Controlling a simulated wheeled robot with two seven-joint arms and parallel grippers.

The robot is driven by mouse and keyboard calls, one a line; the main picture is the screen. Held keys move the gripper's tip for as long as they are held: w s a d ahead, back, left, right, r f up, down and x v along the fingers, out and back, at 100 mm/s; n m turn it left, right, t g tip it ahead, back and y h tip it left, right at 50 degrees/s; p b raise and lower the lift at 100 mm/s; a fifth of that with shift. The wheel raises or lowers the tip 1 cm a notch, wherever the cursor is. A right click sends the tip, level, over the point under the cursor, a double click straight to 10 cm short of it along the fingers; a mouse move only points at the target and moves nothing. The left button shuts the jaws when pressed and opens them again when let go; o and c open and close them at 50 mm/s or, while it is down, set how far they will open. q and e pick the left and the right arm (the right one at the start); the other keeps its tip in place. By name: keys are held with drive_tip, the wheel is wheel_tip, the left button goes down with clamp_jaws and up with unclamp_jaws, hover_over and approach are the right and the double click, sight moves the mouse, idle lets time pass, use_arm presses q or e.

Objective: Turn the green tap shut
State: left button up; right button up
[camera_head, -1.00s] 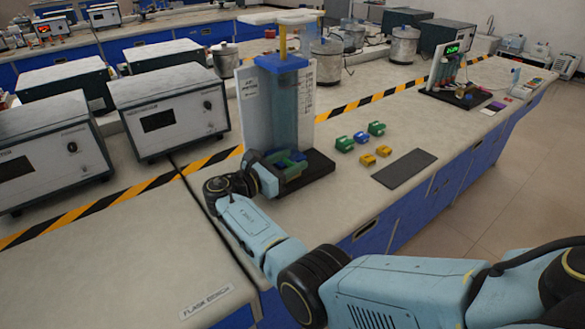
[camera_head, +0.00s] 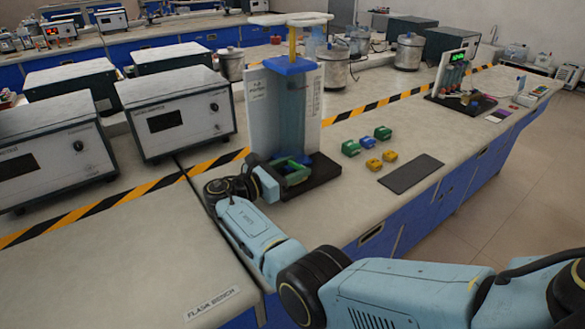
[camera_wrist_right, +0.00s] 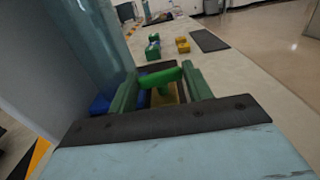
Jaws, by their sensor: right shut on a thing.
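The green tap (camera_wrist_right: 160,78) sits low at the foot of a tall clear column (camera_head: 291,105) with a blue collar, on a stand with a white back panel. In the right wrist view its green handle lies crosswise, slightly tilted, between the two fingers. My right gripper (camera_head: 290,170) is at the foot of the column, shut on the tap; it also shows in the right wrist view (camera_wrist_right: 160,88). In the head view my wrist and fingers partly hide the tap. My left gripper is not in view.
Small green, blue and yellow blocks (camera_head: 374,164) and a dark mat (camera_head: 411,174) lie right of the stand. Grey instrument boxes (camera_head: 180,120) stand to the left. Striped tape (camera_head: 150,187) crosses the bench. The near bench top is clear.

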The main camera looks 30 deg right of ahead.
drive_tip(key=shift+a, duration=0.2)
idle(0.5)
drive_tip(key=o, duration=1)
drive_tip(key=shift+a+r, duration=0.1)
drive_tip(key=shift+r, duration=0.1)
drive_tip(key=shift+c, duration=0.2)
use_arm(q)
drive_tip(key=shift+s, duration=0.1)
use_arm(e)
drive_tip(key=shift+f, duration=0.1)
drive_tip(key=a, duration=0.6)
drive_tip(key=shift+s+a, duration=0.3)
drive_tip(key=shift+a, duration=0.1)
drive_tip(key=a, duration=0.2)
drive_tip(key=a+b, duration=0.1)
drive_tip(key=a, duration=0.1)
drive_tip(key=shift+s+a, duration=0.2)
drive_tip(key=shift+a, duration=0.15)
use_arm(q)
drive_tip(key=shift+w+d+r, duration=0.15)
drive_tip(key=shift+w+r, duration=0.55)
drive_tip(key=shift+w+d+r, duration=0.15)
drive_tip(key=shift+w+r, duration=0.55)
use_arm(e)
drive_tip(key=shift+s+a, duration=0.1)
drive_tip(key=shift+a, duration=0.7)
